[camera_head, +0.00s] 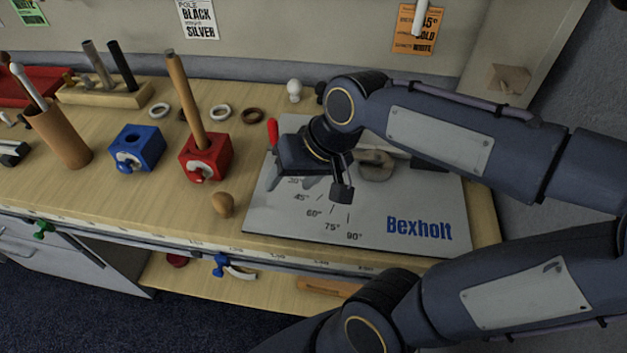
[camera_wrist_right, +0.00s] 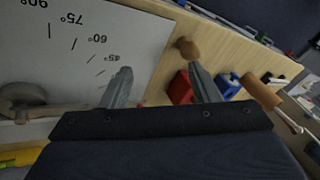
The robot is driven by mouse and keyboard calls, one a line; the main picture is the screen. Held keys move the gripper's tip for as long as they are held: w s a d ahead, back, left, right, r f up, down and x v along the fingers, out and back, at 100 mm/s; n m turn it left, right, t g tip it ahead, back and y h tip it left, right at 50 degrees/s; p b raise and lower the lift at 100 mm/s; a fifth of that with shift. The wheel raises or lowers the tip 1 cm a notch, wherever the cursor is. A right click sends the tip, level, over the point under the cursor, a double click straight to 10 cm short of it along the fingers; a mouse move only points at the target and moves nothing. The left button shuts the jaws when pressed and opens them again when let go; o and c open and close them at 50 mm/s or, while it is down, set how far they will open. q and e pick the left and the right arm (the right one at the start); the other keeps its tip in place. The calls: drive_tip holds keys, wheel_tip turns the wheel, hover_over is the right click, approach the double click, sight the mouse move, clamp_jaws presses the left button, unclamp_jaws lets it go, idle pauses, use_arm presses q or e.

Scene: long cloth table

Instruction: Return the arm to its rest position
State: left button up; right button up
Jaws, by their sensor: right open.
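My right arm (camera_head: 440,140) reaches in from the right edge of the head view. Its right gripper (camera_head: 325,186) hangs over the grey Bexholt board (camera_head: 290,215), near the printed angle marks. In the right wrist view its two fingers (camera_wrist_right: 160,69) stand apart with nothing between them. They point towards a wooden knob (camera_wrist_right: 187,47) and the red block (camera_wrist_right: 181,88). Whether the fingers touch the board cannot be told. My left gripper is not in view.
Left of the board stand a red block (camera_head: 205,160) with an upright wooden handle, a blue block (camera_head: 136,147) and a brown cup (camera_head: 58,135). A wooden knob (camera_head: 222,204) sits near the table's front edge. A grey rounded piece (camera_head: 376,165) lies on the board beside my gripper.

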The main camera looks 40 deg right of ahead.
drive_tip(key=shift+s+d, duration=0.1)
drive_tip(key=shift+s, duration=0.1)
idle(0.4)
drive_tip(key=s+f+n+t, duration=0.1)
drive_tip(key=s+f+n, duration=0.1)
drive_tip(key=s, duration=0.6)
drive_tip(key=shift+a+f, duration=0.2)
drive_tip(key=shift+f, duration=0.65)
